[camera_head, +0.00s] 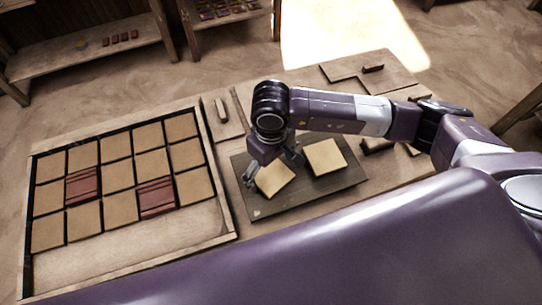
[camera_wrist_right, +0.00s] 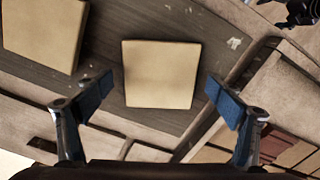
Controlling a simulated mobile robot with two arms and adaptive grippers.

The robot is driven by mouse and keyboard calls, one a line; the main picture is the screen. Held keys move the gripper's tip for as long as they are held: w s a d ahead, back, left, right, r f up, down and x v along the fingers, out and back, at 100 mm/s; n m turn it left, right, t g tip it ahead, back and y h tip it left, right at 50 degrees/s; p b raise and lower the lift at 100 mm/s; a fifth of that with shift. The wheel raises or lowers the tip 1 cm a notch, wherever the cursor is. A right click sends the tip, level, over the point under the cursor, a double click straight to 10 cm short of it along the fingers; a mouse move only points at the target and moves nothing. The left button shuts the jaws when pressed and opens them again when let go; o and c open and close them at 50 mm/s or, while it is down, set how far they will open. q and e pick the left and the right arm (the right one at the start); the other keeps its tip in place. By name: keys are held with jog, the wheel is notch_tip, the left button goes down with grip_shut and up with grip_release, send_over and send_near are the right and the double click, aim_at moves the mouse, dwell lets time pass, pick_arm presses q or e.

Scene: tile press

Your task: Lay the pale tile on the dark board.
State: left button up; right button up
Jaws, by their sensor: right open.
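Two pale tiles lie flat and apart on the dark board (camera_head: 320,196), which also shows in the wrist view (camera_wrist_right: 106,50). The left pale tile (camera_head: 276,181) is under my right gripper (camera_head: 271,171), which hides part of it. In the wrist view that tile (camera_wrist_right: 162,75) shows whole between the spread blue fingertips of my right gripper (camera_wrist_right: 158,98), with gaps on both sides. The other pale tile (camera_head: 325,157) is to the right, and it also shows in the wrist view (camera_wrist_right: 45,32). A dark mechanical part at the wrist view's top right corner may be my left gripper.
A framed tray (camera_head: 130,255) at left holds rows of tan tiles and two dark red spots (camera_head: 83,186) (camera_head: 157,197). Wooden blocks with handles (camera_head: 372,68) (camera_head: 222,110) stand behind the board. Shelves (camera_head: 95,55) are at the back.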

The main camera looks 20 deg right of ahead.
aim_at(271, 174)
notch_tip(271, 174, up, 12)
jog(key=b, duration=0.3)
jog(key=shift+f, duration=0.15)
dwell(0.4)
